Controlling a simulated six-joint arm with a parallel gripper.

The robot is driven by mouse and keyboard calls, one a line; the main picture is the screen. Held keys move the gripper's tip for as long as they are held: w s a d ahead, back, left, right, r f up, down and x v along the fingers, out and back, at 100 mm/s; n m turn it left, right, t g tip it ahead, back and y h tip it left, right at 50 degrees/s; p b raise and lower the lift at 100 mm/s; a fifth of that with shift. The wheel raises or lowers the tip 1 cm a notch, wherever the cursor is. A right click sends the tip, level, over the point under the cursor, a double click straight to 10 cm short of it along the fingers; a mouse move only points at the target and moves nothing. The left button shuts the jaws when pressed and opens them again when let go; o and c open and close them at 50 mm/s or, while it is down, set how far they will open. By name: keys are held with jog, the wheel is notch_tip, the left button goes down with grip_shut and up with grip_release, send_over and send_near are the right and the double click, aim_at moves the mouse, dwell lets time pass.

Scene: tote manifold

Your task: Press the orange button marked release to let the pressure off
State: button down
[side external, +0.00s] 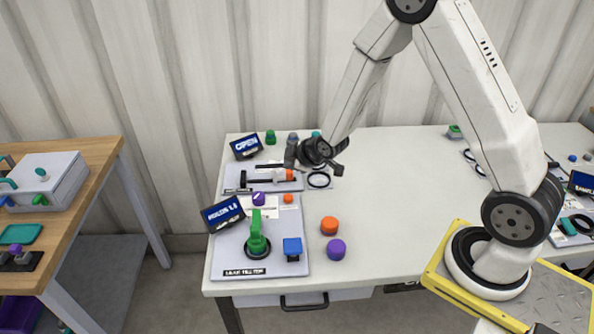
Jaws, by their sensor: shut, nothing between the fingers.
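My gripper (291,158) is shut and empty, reaching in from the right over the rear panel (235,180). An orange part (290,174) shows just below its fingertips, beside a black bar; I cannot tell whether they touch. A smaller orange button (288,198) sits nearer the front, at the back right of the front panel (225,252). Small white labels lie near it. I cannot read the word release on any of them, so I cannot tell which orange part bears it.
The front panel holds a green lever (256,235), a blue block (292,247) and a purple-topped knob (259,198). Two dark displays (246,147) (223,214) stand at the left. Loose orange (329,225) and purple (336,249) pieces lie to the right. The table's middle is clear.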

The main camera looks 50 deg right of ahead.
aim_at(291, 198)
jog(key=shift+f, duration=4.3)
jog(key=shift+f, duration=0.9)
jog(key=shift+r, duration=0.85)
jog(key=shift+r, duration=0.1)
jog(key=shift+r, duration=2.45)
